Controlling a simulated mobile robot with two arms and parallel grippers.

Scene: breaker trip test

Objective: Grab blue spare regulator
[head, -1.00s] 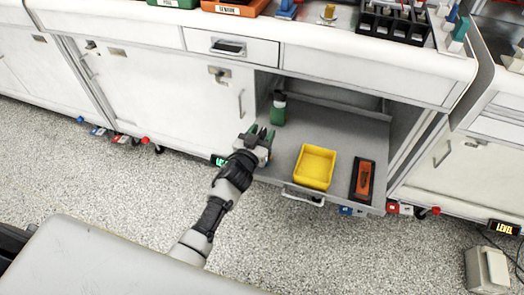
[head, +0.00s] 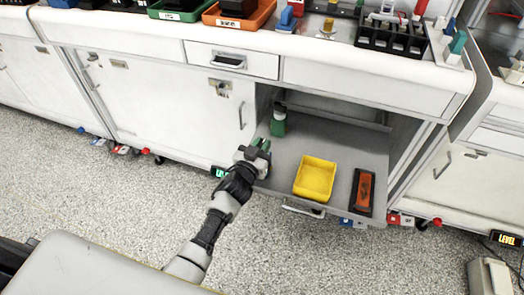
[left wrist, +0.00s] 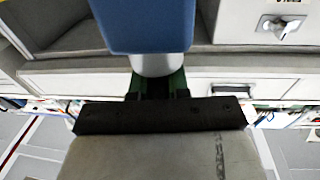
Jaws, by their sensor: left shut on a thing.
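My left gripper (head: 262,145), with green fingers, is at the front left of the open pull-out shelf (head: 335,140). In the left wrist view, a blue body (left wrist: 145,25) with a pale round neck looms close, and the neck meets the gap between my green fingers (left wrist: 158,84). I take it for the blue regulator; the gripper is shut on it. In the head view the blue piece does not show and seems hidden by the gripper. My right gripper is not in view.
On the shelf stand a green bottle-like item with a dark top (head: 279,122), a yellow bin (head: 315,179) and an orange-and-black device (head: 363,192). The worktop (head: 330,52) above carries trays and a black rack (head: 392,38). Cabinet doors flank the opening.

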